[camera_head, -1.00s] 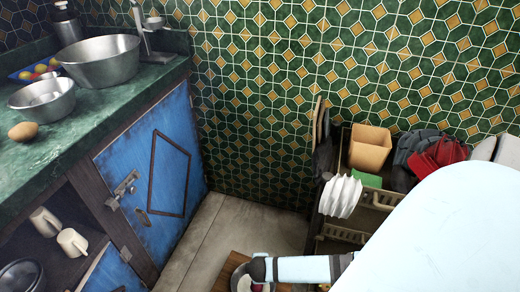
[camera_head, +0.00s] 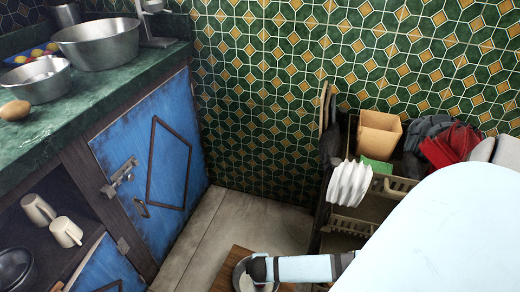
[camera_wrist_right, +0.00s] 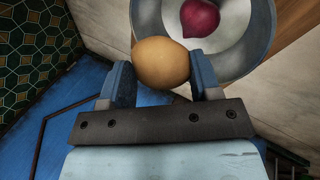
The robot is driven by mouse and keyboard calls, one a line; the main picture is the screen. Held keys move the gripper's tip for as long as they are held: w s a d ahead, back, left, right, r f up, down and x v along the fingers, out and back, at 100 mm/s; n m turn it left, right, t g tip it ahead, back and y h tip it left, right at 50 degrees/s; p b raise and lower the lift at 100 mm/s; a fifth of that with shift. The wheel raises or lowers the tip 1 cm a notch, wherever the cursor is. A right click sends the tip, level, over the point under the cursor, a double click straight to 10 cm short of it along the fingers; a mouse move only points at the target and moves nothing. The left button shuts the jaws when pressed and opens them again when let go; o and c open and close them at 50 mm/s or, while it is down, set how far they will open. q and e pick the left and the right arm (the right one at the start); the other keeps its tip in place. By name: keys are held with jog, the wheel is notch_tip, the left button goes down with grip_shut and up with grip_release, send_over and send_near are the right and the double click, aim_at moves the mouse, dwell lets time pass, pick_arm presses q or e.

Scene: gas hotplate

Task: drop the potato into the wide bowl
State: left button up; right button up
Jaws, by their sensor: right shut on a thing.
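My right gripper (camera_wrist_right: 163,72) is shut on the potato (camera_wrist_right: 160,62), a rounded yellow-brown thing between its two fingers. Beyond the potato in the right wrist view is a wide grey bowl (camera_wrist_right: 146,20) with a dark red onion (camera_wrist_right: 199,17) inside. The potato overlaps the bowl's near rim in that view; its height above the bowl is hard to tell. In the head view my right gripper (camera_head: 262,270) is over the bowl (camera_head: 240,272), whose right part my arm hides; the potato cannot be made out there. My left gripper is not in view.
The bowl stands on a wooden surface (camera_head: 226,270) low by the tiled floor. The green counter (camera_head: 95,98) at left bears metal bowls (camera_head: 100,45) and a brown rounded thing (camera_head: 15,110).

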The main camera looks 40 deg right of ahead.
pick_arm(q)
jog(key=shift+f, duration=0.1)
pick_arm(e)
jog(key=shift+f, duration=0.1)
jog(key=o, duration=1)
pick_arm(q)
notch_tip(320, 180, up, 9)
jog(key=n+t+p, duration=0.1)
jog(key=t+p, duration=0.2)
jog(key=p, duration=0.4)
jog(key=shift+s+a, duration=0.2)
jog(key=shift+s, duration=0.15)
pick_arm(e)
jog(key=v, duration=1.4)
jog(key=shift+w, duration=0.1)
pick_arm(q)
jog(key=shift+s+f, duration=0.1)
pick_arm(e)
jog(key=shift+f, duration=0.15)
